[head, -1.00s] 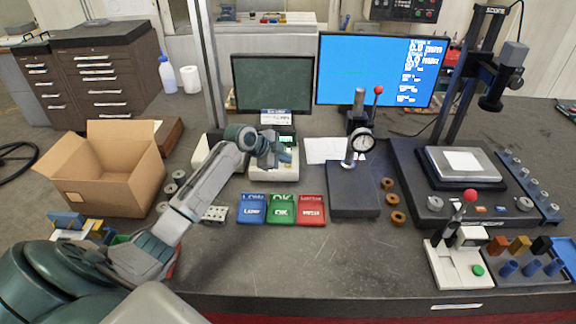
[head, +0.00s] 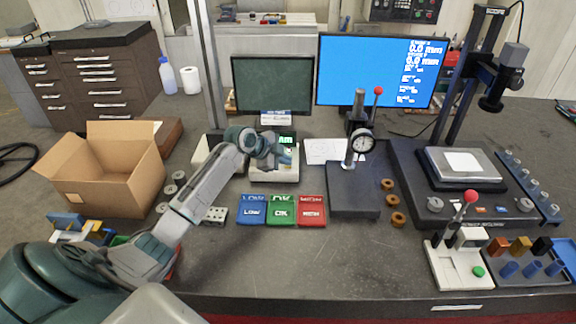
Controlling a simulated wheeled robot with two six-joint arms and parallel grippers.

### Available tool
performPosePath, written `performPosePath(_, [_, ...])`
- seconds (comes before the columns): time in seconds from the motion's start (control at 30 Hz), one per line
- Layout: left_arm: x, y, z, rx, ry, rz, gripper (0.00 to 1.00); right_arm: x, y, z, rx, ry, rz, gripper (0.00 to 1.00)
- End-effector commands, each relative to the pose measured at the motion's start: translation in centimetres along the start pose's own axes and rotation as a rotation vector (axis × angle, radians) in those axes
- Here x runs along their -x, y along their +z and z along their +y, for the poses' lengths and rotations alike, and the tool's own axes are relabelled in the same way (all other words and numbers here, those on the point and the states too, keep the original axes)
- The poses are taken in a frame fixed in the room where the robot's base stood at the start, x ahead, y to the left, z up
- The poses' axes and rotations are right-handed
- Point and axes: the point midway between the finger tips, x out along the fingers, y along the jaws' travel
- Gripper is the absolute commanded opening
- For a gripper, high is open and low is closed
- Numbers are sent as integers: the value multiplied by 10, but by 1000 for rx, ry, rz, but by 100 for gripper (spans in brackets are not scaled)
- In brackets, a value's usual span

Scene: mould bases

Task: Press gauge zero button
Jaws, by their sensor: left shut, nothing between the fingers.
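My left gripper (head: 285,160) is shut and empty. It is over the front of a white gauge unit (head: 288,174) with a small green display (head: 286,141), left of the middle of the bench. My wrist hides part of the unit. I cannot make out a zero button, nor tell if the fingertips touch the unit. A dial gauge (head: 362,142) on a stand with a dark base (head: 352,190) is to the right. A white device (head: 458,262) with a red-ball lever and a green button (head: 478,271) is at the front right. My right gripper is not in view.
Blue (head: 251,210), green (head: 281,210) and red (head: 311,210) trays lie in front of the unit. An open cardboard box (head: 105,180) stands at the left. Brown rings (head: 392,200) lie right of the dial stand. Two monitors (head: 372,68) stand behind. The front middle of the bench is clear.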

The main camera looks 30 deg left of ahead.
Motion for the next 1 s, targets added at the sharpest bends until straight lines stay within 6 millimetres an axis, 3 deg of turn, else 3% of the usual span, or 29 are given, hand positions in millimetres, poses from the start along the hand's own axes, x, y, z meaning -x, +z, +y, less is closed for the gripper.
performPosePath(0.57, [9, -7, -7, -1, -2, 1, 0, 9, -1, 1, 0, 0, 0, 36])
performPosePath(1.0, [39, -28, -29, -2, -2, 0, 0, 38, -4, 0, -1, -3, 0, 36])
